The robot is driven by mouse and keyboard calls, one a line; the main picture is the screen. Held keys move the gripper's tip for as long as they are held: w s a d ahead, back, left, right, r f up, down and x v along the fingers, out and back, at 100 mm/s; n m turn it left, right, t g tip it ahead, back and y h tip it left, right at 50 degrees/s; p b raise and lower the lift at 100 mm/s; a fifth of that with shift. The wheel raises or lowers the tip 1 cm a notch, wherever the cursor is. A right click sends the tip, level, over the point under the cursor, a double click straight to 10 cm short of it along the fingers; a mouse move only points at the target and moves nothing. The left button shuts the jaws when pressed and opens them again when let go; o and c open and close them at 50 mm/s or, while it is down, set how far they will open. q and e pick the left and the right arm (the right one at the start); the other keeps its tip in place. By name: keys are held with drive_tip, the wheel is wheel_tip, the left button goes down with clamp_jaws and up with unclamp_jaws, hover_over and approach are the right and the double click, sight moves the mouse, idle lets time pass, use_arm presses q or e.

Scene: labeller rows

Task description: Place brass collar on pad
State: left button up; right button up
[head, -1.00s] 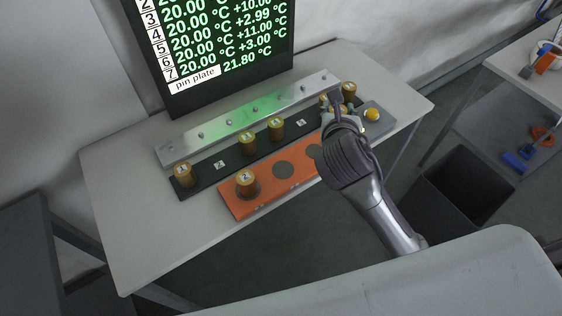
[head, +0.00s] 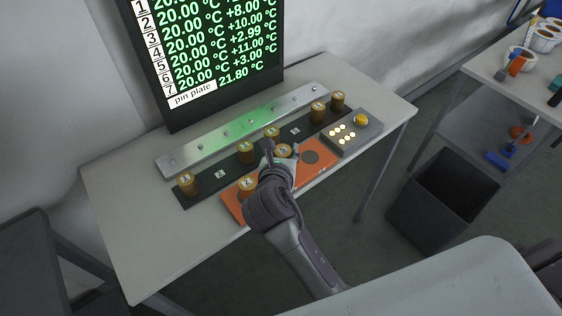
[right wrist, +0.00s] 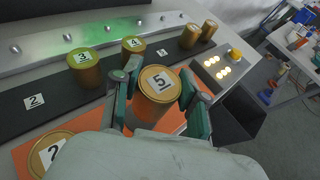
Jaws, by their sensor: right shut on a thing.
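My right gripper (head: 281,157) is shut on a brass collar labelled 5 (right wrist: 157,92), over the middle of the orange plate (head: 318,168). The collar also shows in the head view (head: 283,151); it looks roughly upright, and its underside is hidden, so I cannot tell whether it touches the plate. My left gripper is not in view.
A black strip behind holds collars 1 (head: 187,184), 3 (head: 245,152), 4 (head: 272,134) and two more at right (head: 318,112). Its places 2 and 5 are empty. A metal pin bar (head: 210,146), a screen (head: 205,60) and a lit box with yellow button (head: 361,119) stand nearby.

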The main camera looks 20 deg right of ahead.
drive_tip(key=shift+w+a+f, duration=0.15)
drive_tip(key=shift+f, duration=1.95)
drive_tip(key=shift+f, duration=0.1)
drive_tip(key=o, duration=1.3)
drive_tip(key=shift+c, duration=0.2)
drive_tip(key=v, duration=1.2)
drive_tip(key=shift+b, duration=0.3)
